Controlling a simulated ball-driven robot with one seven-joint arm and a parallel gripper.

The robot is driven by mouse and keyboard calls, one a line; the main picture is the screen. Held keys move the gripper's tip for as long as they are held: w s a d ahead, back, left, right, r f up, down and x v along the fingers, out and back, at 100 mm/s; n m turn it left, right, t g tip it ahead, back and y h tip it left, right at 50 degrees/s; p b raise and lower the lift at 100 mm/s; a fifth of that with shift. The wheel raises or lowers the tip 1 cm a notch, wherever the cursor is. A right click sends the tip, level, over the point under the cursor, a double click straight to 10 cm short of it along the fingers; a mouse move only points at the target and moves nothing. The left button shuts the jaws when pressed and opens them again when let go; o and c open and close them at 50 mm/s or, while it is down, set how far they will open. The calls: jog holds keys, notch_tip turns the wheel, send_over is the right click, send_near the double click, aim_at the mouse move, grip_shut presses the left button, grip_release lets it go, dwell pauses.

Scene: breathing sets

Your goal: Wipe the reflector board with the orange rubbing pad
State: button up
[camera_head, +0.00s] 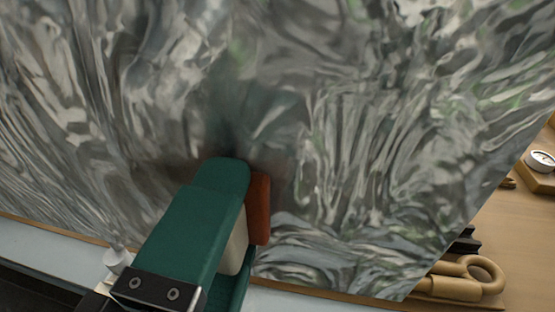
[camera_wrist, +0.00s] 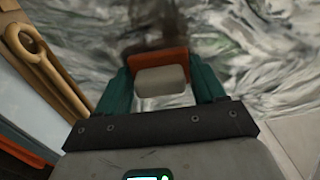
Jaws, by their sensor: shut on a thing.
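The reflector board (camera_head: 370,120) is a large, crinkled silvery sheet that fills most of the head view. It also fills the upper part of the wrist view (camera_wrist: 260,50). The orange rubbing pad (camera_head: 259,208) has a pale block-shaped back (camera_wrist: 161,82) and an orange-brown face plate (camera_wrist: 160,59). My gripper (camera_head: 236,230), with green fingers, is shut on the pad's pale back. The orange face is turned to the board and appears to be against it or very close; I cannot tell which. Dark smudges show on the board around the pad.
At the right, a wooden table (camera_head: 500,240) holds a tan ring-handled object (camera_head: 470,277) beside the board's lower right corner. A small round dial on a wooden base (camera_head: 540,162) stands farther right. A pale ledge (camera_head: 40,247) runs below the board at left.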

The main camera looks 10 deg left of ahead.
aim_at(105, 176)
jog(key=shift+w+a+b, duration=0.15)
jog(key=shift+a+b, duration=0.95)
jog(key=shift+a, duration=0.75)
jog(key=shift+w+a+b, duration=0.15)
jog(key=shift+a+b, duration=0.9)
jog(key=shift+a, duration=0.8)
jog(key=shift+w+a+b, duration=0.15)
jog(key=shift+a+b, duration=0.95)
jog(key=shift+a, duration=0.85)
